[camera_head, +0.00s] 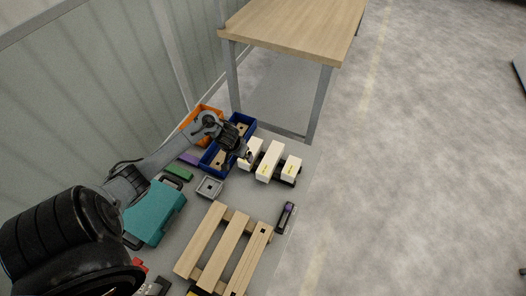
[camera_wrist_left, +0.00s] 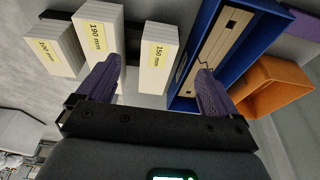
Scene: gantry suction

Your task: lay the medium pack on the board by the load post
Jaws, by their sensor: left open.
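Three white packs stand in a row. Their yellow labels read 150 mm (camera_wrist_left: 158,56), 190 mm (camera_wrist_left: 101,35) and 100 mm (camera_wrist_left: 53,50) in the wrist view. By its label, the 150 mm one is the medium pack; it is the left one in the head view (camera_head: 255,147). My left gripper (camera_wrist_left: 153,84) is open, its purple fingers on either side of this pack's near end; contact cannot be told. In the head view the gripper (camera_head: 246,156) is beside the packs. A slatted wooden pallet (camera_head: 207,240) lies nearer. I cannot tell which piece is the board or load post.
Blue bins (camera_head: 210,157) with a wooden piece and an orange bin (camera_head: 187,122) stand behind the arm. A teal case (camera_head: 155,213), a grey square tray (camera_head: 209,188) and a dark device (camera_head: 285,217) lie around. A wooden table (camera_head: 295,25) stands behind.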

